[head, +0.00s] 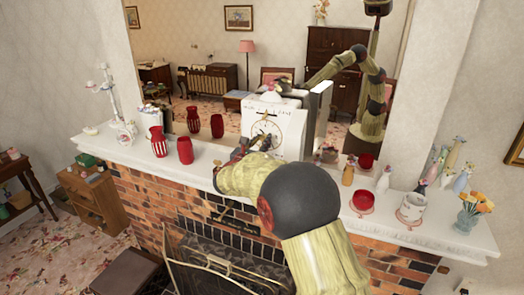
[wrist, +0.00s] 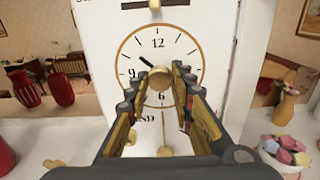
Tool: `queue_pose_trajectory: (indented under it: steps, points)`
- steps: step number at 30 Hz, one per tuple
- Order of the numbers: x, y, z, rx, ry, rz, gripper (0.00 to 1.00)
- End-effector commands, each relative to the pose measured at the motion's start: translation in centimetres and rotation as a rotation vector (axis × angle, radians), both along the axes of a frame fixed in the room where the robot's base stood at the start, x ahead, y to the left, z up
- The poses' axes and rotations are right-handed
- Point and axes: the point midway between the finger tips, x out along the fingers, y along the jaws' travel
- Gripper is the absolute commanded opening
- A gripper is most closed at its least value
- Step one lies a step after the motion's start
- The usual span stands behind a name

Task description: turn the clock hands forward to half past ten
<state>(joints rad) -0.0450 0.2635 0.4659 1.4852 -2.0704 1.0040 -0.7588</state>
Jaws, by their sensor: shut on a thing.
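A white clock (head: 290,152) stands on the mantelpiece in front of the mirror. In the wrist view its round white dial (wrist: 180,48) has a gold rim and black numerals. A short black hand (wrist: 146,62) points up and left, near the ten. No second hand can be made out. A round brass knob (wrist: 159,79) is at the middle of the dial. My gripper (wrist: 157,80) reaches the dial from the front, with its fingers on both sides of the knob, shut on it. In the head view my gripper (head: 243,148) is partly hidden by my arm.
Red vases (head: 185,151) stand left of the clock on the white mantel shelf (head: 122,151). A bowl of coloured pieces (wrist: 284,150) sits close at the right. Bottles, a red bowl (head: 362,202) and figurines (head: 463,180) stand farther right. A mirror is behind.

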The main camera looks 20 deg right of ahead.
Motion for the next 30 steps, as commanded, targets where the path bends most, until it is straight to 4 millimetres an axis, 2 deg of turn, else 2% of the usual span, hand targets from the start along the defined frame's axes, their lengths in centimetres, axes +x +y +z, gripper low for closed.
queue_pose_trajectory:
  steps: [1, 22, 23, 30]
  points:
    - [0.02, 0.05, -0.42, 0.016, -0.015, 0.001, 0.00]
    - [0.01, 0.04, -0.05, 0.068, -0.066, 0.001, 0.00]
    - [0.01, 0.04, -0.05, 0.068, -0.066, 0.001, 0.24]
    - [0.01, 0.02, -0.04, 0.068, -0.066, 0.000, 0.37]
